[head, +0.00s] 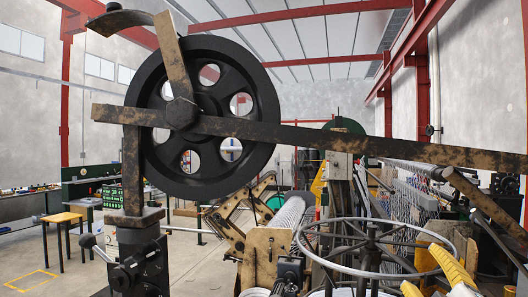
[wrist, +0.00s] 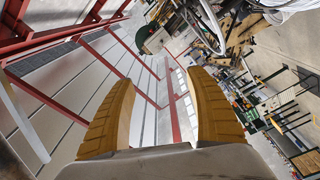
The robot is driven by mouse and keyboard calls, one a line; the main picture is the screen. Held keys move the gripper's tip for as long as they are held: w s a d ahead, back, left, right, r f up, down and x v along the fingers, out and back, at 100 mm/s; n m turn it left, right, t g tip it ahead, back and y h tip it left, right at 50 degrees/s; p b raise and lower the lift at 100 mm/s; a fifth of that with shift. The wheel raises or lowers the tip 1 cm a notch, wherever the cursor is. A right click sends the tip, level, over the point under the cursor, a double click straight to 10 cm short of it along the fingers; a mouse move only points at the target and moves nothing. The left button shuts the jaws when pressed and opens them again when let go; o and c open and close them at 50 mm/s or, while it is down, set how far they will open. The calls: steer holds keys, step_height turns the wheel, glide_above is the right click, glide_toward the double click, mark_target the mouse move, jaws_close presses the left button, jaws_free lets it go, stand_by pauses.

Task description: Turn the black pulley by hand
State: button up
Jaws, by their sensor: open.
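The black pulley (head: 217,97) is a large dark wheel with round holes, upright at left centre in the head view. A long worn bar (head: 330,137) crosses in front of its hub. My gripper (head: 420,268) shows as yellow fingers at the lower right of the head view, low and well to the right of the pulley, not touching it. In the wrist view my gripper (wrist: 160,88) has its two yellow ribbed fingers spread apart with nothing between them. I cannot make out the black pulley in the wrist view.
A grey horizontal ring wheel (head: 375,225) with spokes stands between my gripper and the pulley. A black post with a lever (head: 138,255) stands under the pulley's left side. A roll of mesh (head: 290,215) lies behind.

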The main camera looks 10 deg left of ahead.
steer(key=w+a+r+n+t+y+p, duration=0.1)
steer(key=a+r+n+y+p, duration=0.2)
steer(key=a+r+n+y, duration=0.5)
steer(key=a+r+n+y+p, duration=0.4)
steer(key=r+n+y, duration=0.2)
steer(key=r+n, duration=0.5)
steer(key=n+g+y+p, duration=0.5)
steer(key=n+g+y, duration=0.3)
steer(key=n+g, duration=1.35)
glide_toward(265, 163)
steer(key=n+t, duration=0.1)
steer(key=n, duration=0.1)
steer(key=x, duration=0.3)
steer(key=p+x, duration=0.1)
steer(key=x, duration=0.7)
steer(key=shift+s+p, duration=0.3)
steer(key=shift+d+y, duration=0.1)
steer(key=shift+y, duration=0.2)
steer(key=shift+c, duration=0.2)
jaws_close()
